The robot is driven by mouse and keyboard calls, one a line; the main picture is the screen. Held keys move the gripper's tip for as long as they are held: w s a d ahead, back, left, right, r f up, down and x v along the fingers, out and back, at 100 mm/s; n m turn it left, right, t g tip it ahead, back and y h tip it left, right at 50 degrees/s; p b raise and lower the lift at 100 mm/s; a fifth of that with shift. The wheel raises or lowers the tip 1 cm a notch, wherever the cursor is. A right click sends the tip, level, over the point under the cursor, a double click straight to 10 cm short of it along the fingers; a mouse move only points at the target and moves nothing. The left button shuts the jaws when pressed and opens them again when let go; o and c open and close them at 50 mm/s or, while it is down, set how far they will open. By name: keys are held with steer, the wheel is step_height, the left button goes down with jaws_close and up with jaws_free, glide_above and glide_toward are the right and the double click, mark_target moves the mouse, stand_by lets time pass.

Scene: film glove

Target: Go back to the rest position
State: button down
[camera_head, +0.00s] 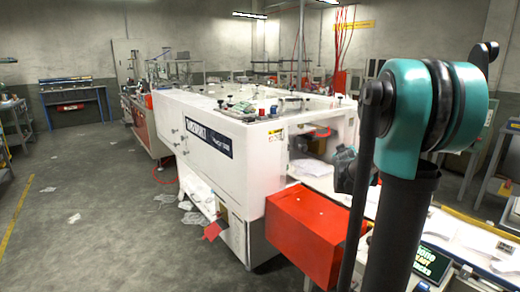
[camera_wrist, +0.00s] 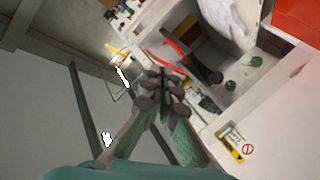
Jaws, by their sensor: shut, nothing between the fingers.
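My gripper (camera_wrist: 163,83) is in the middle of the wrist view, its dark fingers drawn together with nothing between them. It is above a white machine surface, close to a small recess with dark and green parts in it; I cannot tell the exact gap. In the head view my teal and black arm stands at the right, and the gripper is mostly hidden behind it. A white, glove-like piece (camera_wrist: 226,22) lies by the recess at the top of the wrist view, apart from the fingers.
A long white machine (camera_head: 240,135) fills the middle. A red box (camera_head: 310,228) sticks out at its front, near my arm. White film-like pieces lie on the conveyor (camera_head: 462,238) at right. Scraps (camera_head: 192,205) lie on the floor.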

steer(key=s+a+f+m+g+y, duration=0.1)
steer(key=s+a+f+g, duration=0.2)
steer(key=s+a+f, duration=0.2)
steer(key=s+a+f+m+g+y, duration=0.1)
steer(key=s+a+f+g, duration=0.3)
steer(key=s+f, duration=0.7)
steer(key=s+a+f+m+g+y, duration=0.1)
steer(key=s+a+f, duration=0.5)
steer(key=s, duration=1.6)
step_height(320, 180, down, 3)
steer(key=g+y, duration=0.1)
steer(key=g, duration=0.1)
steer(key=shift+s+a+g+y, duration=0.2)
steer(key=shift+s+g+y, duration=0.05)
steer(key=shift+g+y, duration=0.15)
steer(key=shift+f, duration=0.1)
